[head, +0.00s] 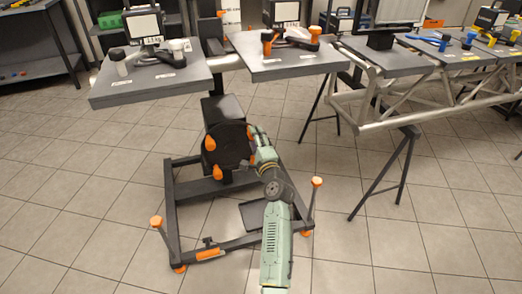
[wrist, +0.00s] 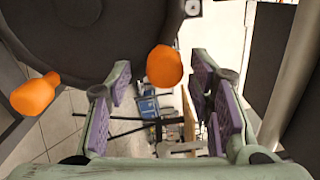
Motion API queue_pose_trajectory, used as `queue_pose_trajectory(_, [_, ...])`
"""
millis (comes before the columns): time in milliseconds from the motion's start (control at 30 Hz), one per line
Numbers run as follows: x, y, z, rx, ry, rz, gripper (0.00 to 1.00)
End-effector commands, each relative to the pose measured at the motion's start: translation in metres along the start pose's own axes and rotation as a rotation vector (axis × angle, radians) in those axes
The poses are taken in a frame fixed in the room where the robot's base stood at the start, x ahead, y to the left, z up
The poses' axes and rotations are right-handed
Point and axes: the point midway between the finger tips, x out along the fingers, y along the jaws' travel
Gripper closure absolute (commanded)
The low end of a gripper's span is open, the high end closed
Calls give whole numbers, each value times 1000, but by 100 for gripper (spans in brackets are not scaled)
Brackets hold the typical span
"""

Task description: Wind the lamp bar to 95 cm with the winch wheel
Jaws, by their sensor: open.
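The winch wheel is a dark disc (head: 228,150) with orange knobs, mounted low on a black stand in the head view. One knob (head: 210,143) is at its left and another (head: 217,172) at its lower left. In the wrist view the wheel (wrist: 90,35) fills the upper left. One orange knob (wrist: 164,66) lies between my gripper's fingers, and another (wrist: 35,95) is further left. My gripper (wrist: 160,80) has its purple-padded fingers open, with gaps on both sides of the knob. It reaches the wheel's right side in the head view (head: 256,140). I cannot make out the lamp bar or a height reading.
The stand's black base frame (head: 205,187) has orange-topped posts and feet around my arm. Two grey tabletops (head: 150,83) with small devices are above and behind the wheel. A metal truss (head: 400,112) on black trestles is at the right. The tiled floor at left is clear.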

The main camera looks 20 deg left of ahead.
Motion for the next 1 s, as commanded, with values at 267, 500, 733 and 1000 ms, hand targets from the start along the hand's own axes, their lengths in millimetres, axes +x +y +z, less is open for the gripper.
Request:
queue_pose_trajectory(267, [-62, 1, -2, -1, 4, 1, 52])
queue_pose_trajectory(500, [-94, 1, -2, -1, 3, 1, 52])
queue_pose_trajectory(733, [-100, 0, -2, -1, 3, 0, 52])
queue_pose_trajectory(1000, [-100, 0, -2, -1, 3, 0, 52])
